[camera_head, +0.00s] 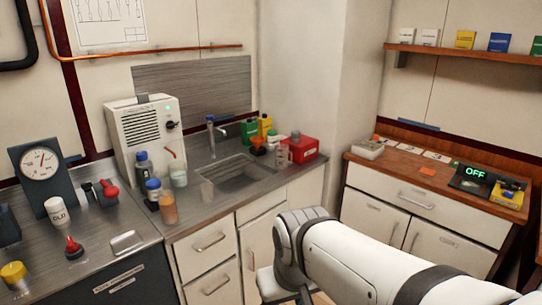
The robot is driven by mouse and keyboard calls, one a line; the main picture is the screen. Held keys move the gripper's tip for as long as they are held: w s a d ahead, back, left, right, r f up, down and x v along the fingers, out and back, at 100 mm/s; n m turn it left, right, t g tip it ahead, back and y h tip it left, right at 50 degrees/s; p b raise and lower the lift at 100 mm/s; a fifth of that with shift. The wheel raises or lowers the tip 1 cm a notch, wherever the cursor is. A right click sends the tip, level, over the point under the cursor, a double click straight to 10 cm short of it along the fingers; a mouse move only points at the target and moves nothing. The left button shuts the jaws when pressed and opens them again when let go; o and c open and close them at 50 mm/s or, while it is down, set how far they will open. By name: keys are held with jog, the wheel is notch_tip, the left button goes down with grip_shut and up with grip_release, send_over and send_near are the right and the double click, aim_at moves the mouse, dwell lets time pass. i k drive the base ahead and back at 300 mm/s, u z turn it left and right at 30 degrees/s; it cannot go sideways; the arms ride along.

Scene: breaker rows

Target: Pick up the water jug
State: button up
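A clear jug-like vessel (297,151) with a handle on its left stands on the steel counter, right of the sink and against the red box (305,149). It is small in the picture, and I cannot tell whether it holds water. A clear beaker-like cup (178,177) stands left of the sink, below the white machine's spout. My white arm reaches in from the lower right, in front of the cabinets. My gripper's fingers do not show, and nothing is seen held.
The sink (233,177) with its tap (211,128) lies left of the jug. Bottles (167,208) crowd the counter before the white machine (147,132). A wooden-topped cabinet (464,190) stands at right.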

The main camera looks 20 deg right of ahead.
aim_at(282, 151)
jog(key=z, duration=0.5)
jog(key=k, duration=0.5)
jog(key=z, duration=0.55)
jog(key=i, duration=0.75)
jog(key=z, duration=0.35)
jog(key=i, duration=1.65)
jog(key=u, duration=0.8)
jog(key=i, duration=1.05)
jog(key=u, duration=0.9)
jog(key=k, duration=0.75)
jog(key=u, duration=0.15)
jog(key=i, duration=0.3)
jog(key=z, duration=0.05)
